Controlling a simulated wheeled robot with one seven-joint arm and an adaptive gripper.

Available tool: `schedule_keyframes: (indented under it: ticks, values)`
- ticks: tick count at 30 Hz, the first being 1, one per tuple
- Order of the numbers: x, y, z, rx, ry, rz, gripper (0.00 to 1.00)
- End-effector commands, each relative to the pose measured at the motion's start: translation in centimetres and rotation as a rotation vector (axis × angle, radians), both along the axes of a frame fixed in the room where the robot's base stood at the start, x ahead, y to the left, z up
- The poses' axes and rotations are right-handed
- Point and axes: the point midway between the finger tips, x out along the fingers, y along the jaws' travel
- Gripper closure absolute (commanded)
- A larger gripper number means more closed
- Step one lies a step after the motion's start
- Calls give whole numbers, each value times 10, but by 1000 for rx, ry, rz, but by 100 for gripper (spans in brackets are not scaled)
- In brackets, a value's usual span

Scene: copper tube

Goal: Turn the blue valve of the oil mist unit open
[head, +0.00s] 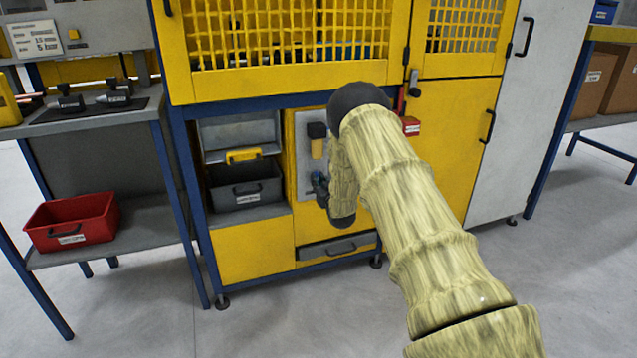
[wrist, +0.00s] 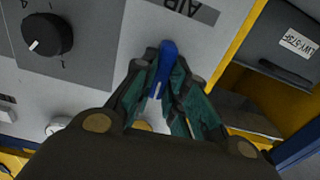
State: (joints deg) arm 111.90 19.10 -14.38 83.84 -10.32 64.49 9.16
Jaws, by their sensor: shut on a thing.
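The blue valve (wrist: 168,58) shows as a short blue lever between my gripper's fingertips in the wrist view. A white mark runs along its lower part. My gripper (wrist: 164,72) is shut on this lever, with a dark finger on each side. In the head view my gripper (head: 319,188) is at the grey panel (head: 303,165), below a unit with a black top and amber bowl (head: 317,142). My arm hides the panel's right part, and the valve cannot be made out there.
In the wrist view a black rotary knob (wrist: 47,34) is left of the valve, and an AIR label (wrist: 185,8) is just above. A dark bin (head: 245,190) sits in a bay left of the panel.

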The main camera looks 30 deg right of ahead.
Motion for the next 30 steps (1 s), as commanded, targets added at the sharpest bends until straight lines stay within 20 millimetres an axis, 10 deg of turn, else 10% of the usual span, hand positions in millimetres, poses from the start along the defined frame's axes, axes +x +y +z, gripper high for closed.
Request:
schedule_keyframes:
  ticks: [30]
  values:
    - [1, 6, -4, -834, 202, 4, 100]
